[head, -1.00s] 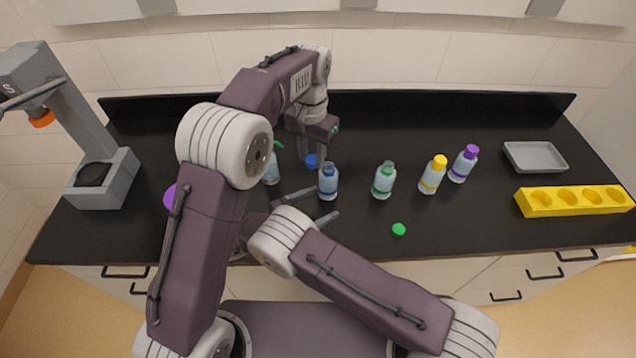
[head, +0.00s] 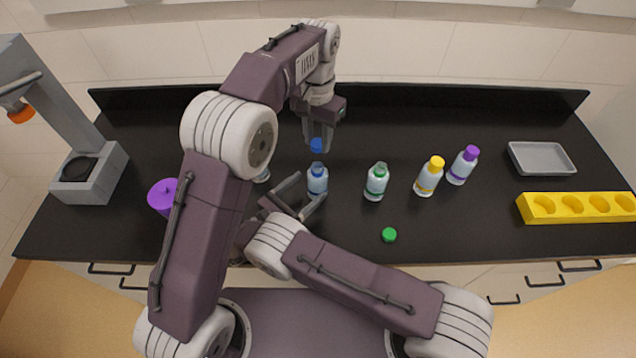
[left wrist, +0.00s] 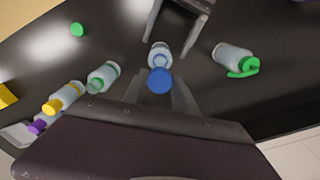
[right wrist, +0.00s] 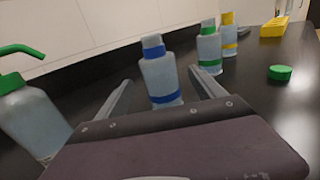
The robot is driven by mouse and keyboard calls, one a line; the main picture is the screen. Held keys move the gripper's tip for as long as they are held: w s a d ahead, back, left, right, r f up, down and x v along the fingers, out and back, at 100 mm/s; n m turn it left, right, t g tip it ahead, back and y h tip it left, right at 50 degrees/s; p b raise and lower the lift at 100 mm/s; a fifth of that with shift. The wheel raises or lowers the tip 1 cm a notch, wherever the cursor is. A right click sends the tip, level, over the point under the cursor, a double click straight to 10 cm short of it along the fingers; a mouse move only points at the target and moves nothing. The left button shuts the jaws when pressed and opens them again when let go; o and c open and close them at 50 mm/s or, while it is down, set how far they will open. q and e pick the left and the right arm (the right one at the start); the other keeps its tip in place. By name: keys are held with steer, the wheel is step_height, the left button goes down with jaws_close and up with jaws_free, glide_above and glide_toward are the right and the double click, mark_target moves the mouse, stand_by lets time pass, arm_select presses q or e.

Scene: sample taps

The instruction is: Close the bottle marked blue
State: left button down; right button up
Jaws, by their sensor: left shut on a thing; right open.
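The bottle marked blue (head: 317,180) stands upright and uncapped on the black counter. It also shows in the right wrist view (right wrist: 160,78), with a blue band and blue neck. My left gripper (head: 317,138) is shut on the blue cap (head: 317,146) and holds it above and a little behind the bottle; the cap (left wrist: 159,80) shows between the fingers in the left wrist view. My right gripper (head: 297,197) is open, low over the counter, with its fingers pointing at the bottle from the front left. The bottle stands between or just ahead of the fingertips.
Bottles with green (head: 376,182), yellow (head: 429,177) and purple (head: 463,166) marks stand to the right. A green cap (head: 389,235) lies in front. A bottle with a green spout (right wrist: 35,115) stands left. A yellow rack (head: 580,208) and grey tray (head: 541,158) are far right.

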steer(key=x, duration=0.8)
steer(key=shift+w+d, duration=0.2)
steer(key=shift+d, duration=0.05)
arm_select(q)
steer(key=shift+s, duration=0.1)
arm_select(e)
jaws_close()
arm_select(q)
glide_above(317, 166)
steer(key=shift+f, duration=2.5)
